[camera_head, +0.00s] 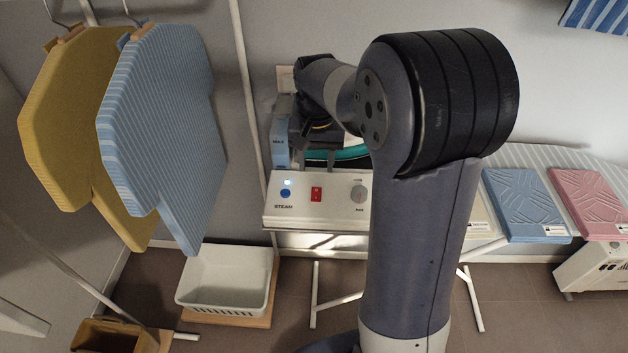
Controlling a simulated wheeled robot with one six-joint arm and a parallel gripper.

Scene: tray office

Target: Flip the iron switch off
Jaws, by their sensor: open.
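A white control panel (322,212) stands in the middle, behind my arm. It carries a red rocker switch (316,194), a blue button (285,193) marked STEAM with a lit bluish lamp (287,182) above it, and a grey knob (359,194). Which way the rocker is tipped is too small to tell. A teal and dark thing (345,153), perhaps the iron, sits behind the panel, mostly hidden by my arm. My gripper (318,158) is small and partly hidden by my wrist. It is open, with its fingers above and behind the panel in the picture, apart from the red switch.
A blue bottle-like container (281,143) stands left of my gripper. Yellow (62,130) and striped blue (165,120) garments hang at left. A white basket (225,280) sits below. Folded blue (524,205) and pink (590,203) cloths lie on the ironing board at right.

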